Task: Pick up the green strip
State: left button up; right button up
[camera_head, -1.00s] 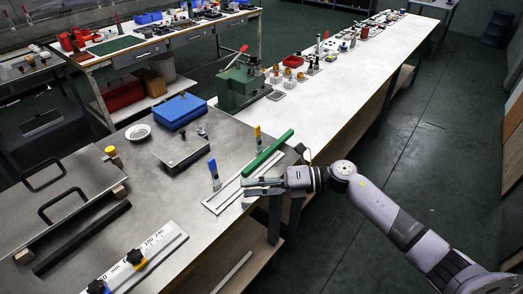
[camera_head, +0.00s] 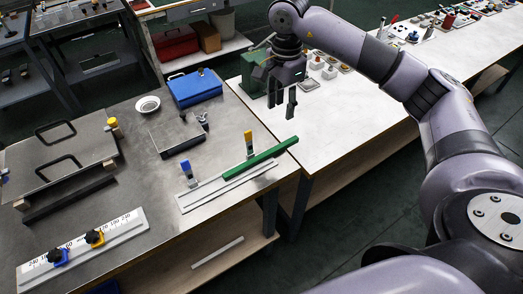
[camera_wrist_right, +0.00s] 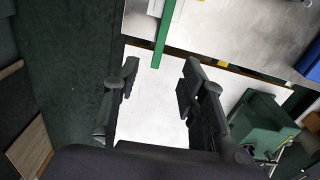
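The green strip (camera_head: 262,158) is a long narrow bar on a pale metal plate (camera_head: 196,198) at the right edge of the grey table; its far end reaches the table's edge. A yellow-topped clamp (camera_head: 248,142) and a blue-topped clamp (camera_head: 187,172) stand beside it. My right gripper (camera_head: 281,110) points down above the white table, beyond the strip and apart from it. In the right wrist view its fingers (camera_wrist_right: 160,72) are spread and empty, and the strip (camera_wrist_right: 163,32) shows ahead of them at the top. My left gripper is not in view.
A green machine (camera_head: 255,82) stands behind my right gripper. A blue box (camera_head: 197,88), a white dish (camera_head: 147,104) and a small metal block (camera_head: 176,136) sit further back on the grey table. The white table (camera_head: 340,125) is clear near the strip.

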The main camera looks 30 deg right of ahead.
notch_tip(320, 180, down, 6)
jog(key=p, duration=0.2)
send_over(278, 147)
jog(key=f, duration=0.4)
jog(key=shift+s+p, duration=0.25)
jog(key=shift+p, duration=0.1)
jog(key=shift+f, duration=0.45)
jog(key=shift+w+f+p, duration=0.1)
jog(key=shift+f+p, duration=0.25)
jog(key=shift+p, duration=0.2)
notch_tip(278, 147, down, 4)
jog(key=shift+w+a+r+p, duration=0.1)
jog(key=shift+w+r+p, duration=0.05)
jog(key=shift+p, duration=0.6)
jog(key=shift+f, duration=0.35)
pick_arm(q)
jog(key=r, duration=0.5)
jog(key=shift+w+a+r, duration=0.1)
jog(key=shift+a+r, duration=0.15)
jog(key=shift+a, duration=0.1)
pick_arm(e)
jog(key=shift+c, duration=0.2)
grip_shut()
